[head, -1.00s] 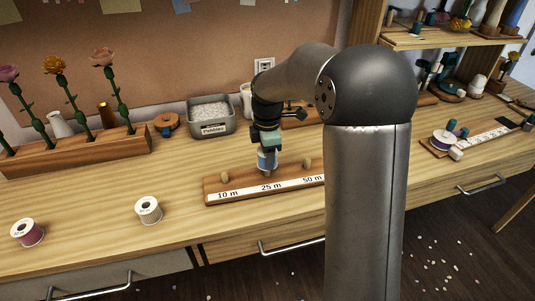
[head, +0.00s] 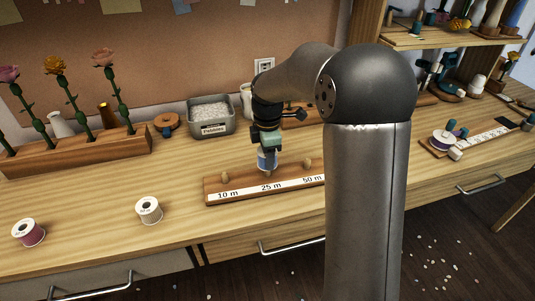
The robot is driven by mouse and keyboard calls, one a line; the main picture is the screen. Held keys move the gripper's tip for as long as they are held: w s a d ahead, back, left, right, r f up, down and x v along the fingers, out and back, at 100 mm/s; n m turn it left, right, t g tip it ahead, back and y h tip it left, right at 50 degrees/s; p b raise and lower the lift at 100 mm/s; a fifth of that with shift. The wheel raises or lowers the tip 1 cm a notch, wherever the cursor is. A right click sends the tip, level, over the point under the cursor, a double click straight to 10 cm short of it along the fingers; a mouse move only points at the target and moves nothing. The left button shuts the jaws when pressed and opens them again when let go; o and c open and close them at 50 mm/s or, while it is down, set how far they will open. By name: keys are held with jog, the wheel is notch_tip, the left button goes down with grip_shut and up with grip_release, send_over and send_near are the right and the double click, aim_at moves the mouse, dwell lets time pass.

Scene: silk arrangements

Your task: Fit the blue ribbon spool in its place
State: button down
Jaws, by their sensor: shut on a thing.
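The blue ribbon spool (head: 267,161) is upright in my gripper (head: 267,150), which is shut on it. The spool is over the middle peg position of a wooden rack (head: 212,190), above the label "25 m". I cannot tell whether it rests on the rack or is just above it; part of a peg seems to show under it. The rack's strip also reads "10 m" at left and "50 m" at right. A bare peg (head: 224,177) stands at the left position and another bare peg (head: 307,164) at the right. My arm hides the rack's right end.
Behind are a pebble tin (head: 211,118) and a flower block (head: 80,155). Bench left of the rack is mostly clear.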

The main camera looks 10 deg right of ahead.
jog(key=shift+f+b, duration=1.4)
jog(key=shift+f, duration=0.8)
jog(key=shift+c, duration=1.5)
grip_release()
jog(key=shift+r, duration=0.2)
jog(key=shift+r+p, duration=2.8)
jog(key=shift+r, duration=0.6)
